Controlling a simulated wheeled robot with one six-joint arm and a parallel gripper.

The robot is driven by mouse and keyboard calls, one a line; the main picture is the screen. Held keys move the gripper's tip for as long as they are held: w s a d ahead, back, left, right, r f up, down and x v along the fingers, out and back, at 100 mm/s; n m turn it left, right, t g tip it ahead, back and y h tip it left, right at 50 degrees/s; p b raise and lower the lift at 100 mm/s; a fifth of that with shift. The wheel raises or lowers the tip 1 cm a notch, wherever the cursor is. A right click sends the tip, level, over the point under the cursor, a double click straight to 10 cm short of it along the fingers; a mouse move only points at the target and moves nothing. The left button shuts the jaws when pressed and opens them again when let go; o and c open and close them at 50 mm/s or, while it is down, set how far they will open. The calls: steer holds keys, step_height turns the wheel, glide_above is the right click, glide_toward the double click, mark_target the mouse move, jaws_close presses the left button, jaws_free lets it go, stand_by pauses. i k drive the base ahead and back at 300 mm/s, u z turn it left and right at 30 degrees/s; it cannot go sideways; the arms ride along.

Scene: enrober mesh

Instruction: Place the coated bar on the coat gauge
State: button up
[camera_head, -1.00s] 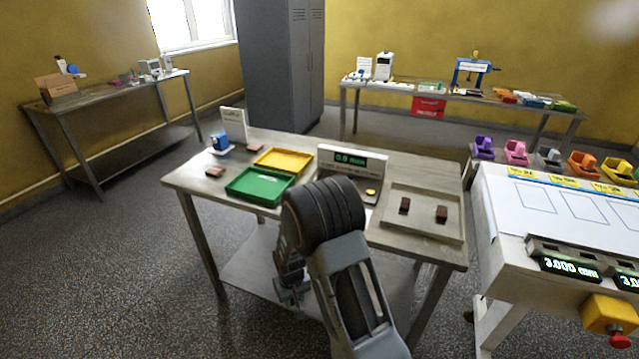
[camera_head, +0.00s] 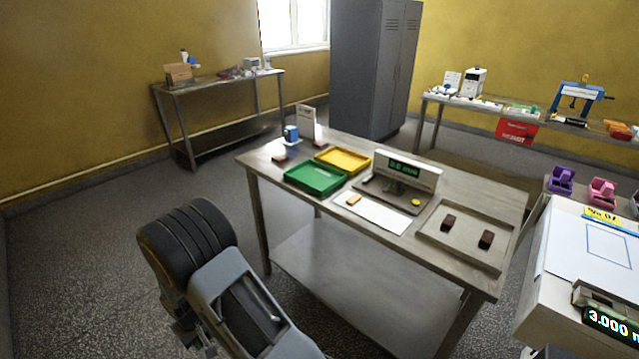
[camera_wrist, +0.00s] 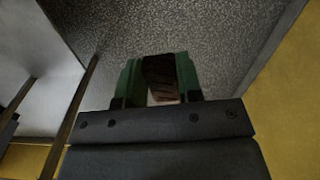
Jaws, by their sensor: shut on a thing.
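My gripper (camera_wrist: 160,88) is shut on a dark brown bar (camera_wrist: 160,75) between its green fingers in the wrist view. Speckled floor shows behind it, away from any table top. In the head view my arm is at the lower left, left of the metal table, and the fingers are hidden. The coat gauge (camera_head: 410,172), a grey device with a green-lit display, stands at the table's back middle. A small yellow disc lies on its base. I cannot read the display clearly.
The table holds a green tray (camera_head: 315,178), a yellow tray (camera_head: 343,158), and a white sheet (camera_head: 372,213) with a tan piece. A shallow tray (camera_head: 466,248) at right holds two dark bars. A white-topped station (camera_head: 590,250) stands at the far right. Floor left of the table is clear.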

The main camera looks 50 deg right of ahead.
mark_target(379, 185)
steer(key=u, duration=0.3)
steer(key=i, duration=1.1)
steer(key=z, duration=2.8)
